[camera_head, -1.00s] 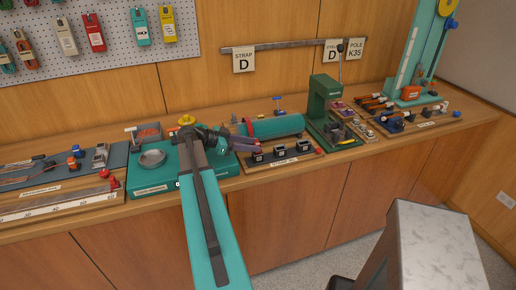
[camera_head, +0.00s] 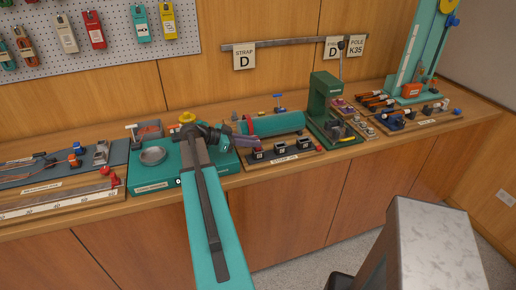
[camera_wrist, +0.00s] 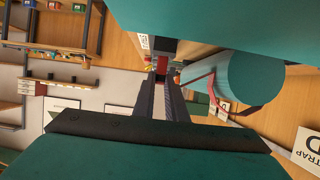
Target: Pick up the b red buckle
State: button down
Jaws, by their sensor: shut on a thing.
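My gripper (camera_wrist: 163,75) points away from the wrist camera, its two dark fingers close together. A small red piece, which looks like the red buckle (camera_wrist: 161,66), shows between the fingertips in the wrist view. In the head view, my gripper (camera_head: 248,141) is low over the bench, just in front of the teal roll (camera_head: 278,123) and at the left end of a dark board (camera_head: 285,161) with small dark buckles (camera_head: 281,149). The held piece is too small to make out clearly there. Its letter cannot be read.
A red strap (camera_wrist: 213,88) curves round the teal roll in the wrist view. A green press (camera_head: 323,105) stands right of the roll. A teal scale with a round pan (camera_head: 152,156) is to the left. A grey block (camera_head: 435,235) stands in front at right.

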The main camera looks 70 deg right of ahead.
jog(key=shift+r, duration=0.2)
jog(key=s+a+r+b, duration=0.4)
jog(key=s+a+b, duration=0.5)
jog(key=shift+s, duration=0.2)
dwell(1.0)
jog(key=b, duration=0.4)
jog(key=shift+s+a+b, duration=0.2)
jog(key=shift+a+b, duration=0.05)
jog(key=shift+b, duration=0.15)
jog(key=s+a+b, duration=0.1)
jog(key=b, duration=0.6)
jog(key=shift+r, duration=0.1)
jog(key=shift+s+a+r+b, duration=0.2)
jog(key=shift+s+a+b, duration=0.15)
jog(key=shift+b, duration=0.85)
